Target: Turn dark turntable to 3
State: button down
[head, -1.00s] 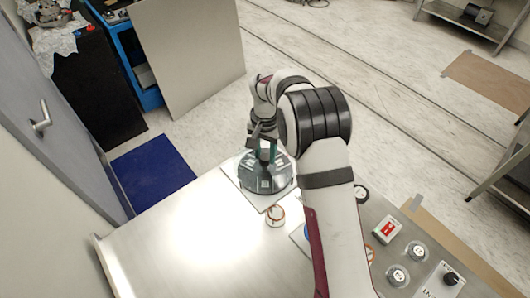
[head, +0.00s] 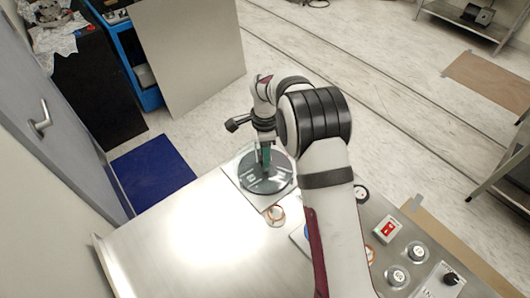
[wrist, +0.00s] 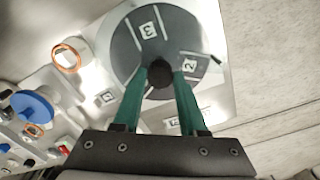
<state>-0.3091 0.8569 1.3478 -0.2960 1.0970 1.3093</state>
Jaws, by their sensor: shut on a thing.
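The dark turntable (head: 262,181) is a round disc on a pale square plate (head: 268,208) at the far end of the metal table. In the wrist view the turntable (wrist: 125,55) has white lines and number labels. The 3 label (wrist: 148,30) is near its top, and the 2 label (wrist: 190,64) is at its right. A small dark mark (wrist: 216,60) shows at the right edge, close to the 2. My gripper (head: 265,162) points down at the disc's middle. Its green fingers (wrist: 160,74) are shut on the black centre knob (wrist: 160,85). The fingers partly hide the lower disc.
A copper-ringed part (wrist: 67,57) lies beside the plate, also seen in the head view (head: 275,216). A blue round part (wrist: 32,106) and a panel with a red switch (head: 388,229) and knobs are nearer. The table's left side is clear.

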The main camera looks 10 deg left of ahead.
jog(key=m, duration=0.4)
jog(key=shift+m, duration=0.3)
jog(key=m, duration=0.4)
jog(key=shift+m, duration=0.3)
jog(key=m, duration=0.4)
jog(key=shift+m, duration=2.5)
jog(key=shift+c, duration=2.2)
grip_release()
notch_tip(320, 180, up, 16)
